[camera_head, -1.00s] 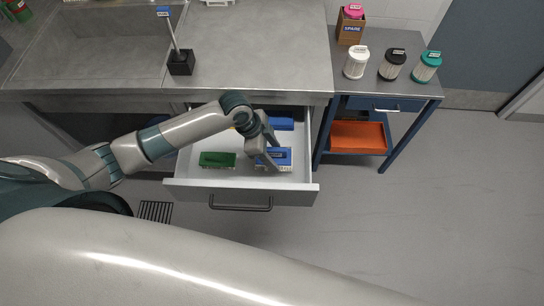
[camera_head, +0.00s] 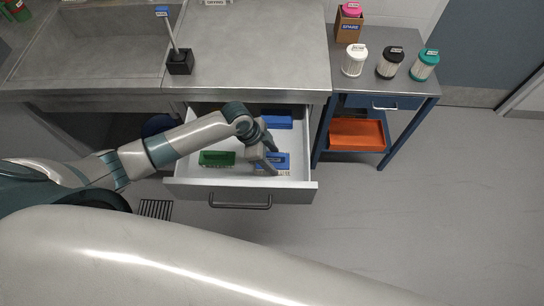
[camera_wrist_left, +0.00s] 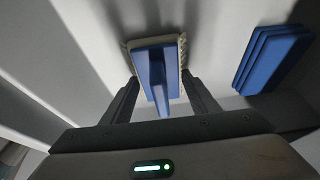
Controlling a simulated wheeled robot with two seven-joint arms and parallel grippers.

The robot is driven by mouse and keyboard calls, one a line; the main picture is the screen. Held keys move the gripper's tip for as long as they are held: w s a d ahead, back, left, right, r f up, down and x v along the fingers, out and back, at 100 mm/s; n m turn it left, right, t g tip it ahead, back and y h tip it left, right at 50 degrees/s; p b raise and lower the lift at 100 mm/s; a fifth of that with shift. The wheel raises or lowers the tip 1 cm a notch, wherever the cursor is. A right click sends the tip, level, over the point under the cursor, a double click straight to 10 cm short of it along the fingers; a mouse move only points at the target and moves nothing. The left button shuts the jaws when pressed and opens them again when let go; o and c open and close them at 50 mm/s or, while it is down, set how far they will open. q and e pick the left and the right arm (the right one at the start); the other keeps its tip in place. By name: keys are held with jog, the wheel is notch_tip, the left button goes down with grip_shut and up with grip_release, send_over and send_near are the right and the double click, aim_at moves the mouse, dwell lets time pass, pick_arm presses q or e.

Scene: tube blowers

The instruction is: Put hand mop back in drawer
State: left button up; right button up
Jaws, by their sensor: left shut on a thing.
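The hand mop is a blue block with a pale fringed pad under it. In the head view it is the blue piece (camera_head: 282,161) inside the open drawer (camera_head: 185,190), on the right near the drawer front. My left gripper (camera_head: 270,162) reaches down into the drawer and is shut on the mop. In the left wrist view the mop (camera_wrist_left: 158,62) shows its blue handle between the two fingers (camera_wrist_left: 160,100), with its pad by the drawer floor. I cannot tell whether the pad touches the floor. My right gripper is out of view.
A green brush-like item (camera_head: 217,158) lies left of the mop in the drawer. Blue stacked pieces (camera_head: 277,121) lie behind it. The drawer handle (camera_head: 240,201) faces forward. A side trolley (camera_head: 385,66) with several jars stands to the right.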

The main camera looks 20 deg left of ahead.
pick_arm(q)
jog(key=o, duration=1)
jog(key=shift+f, duration=0.1)
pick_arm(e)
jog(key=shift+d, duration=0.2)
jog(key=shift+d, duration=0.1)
pick_arm(q)
jog(key=b+v, duration=0.2)
jog(key=v, duration=1)
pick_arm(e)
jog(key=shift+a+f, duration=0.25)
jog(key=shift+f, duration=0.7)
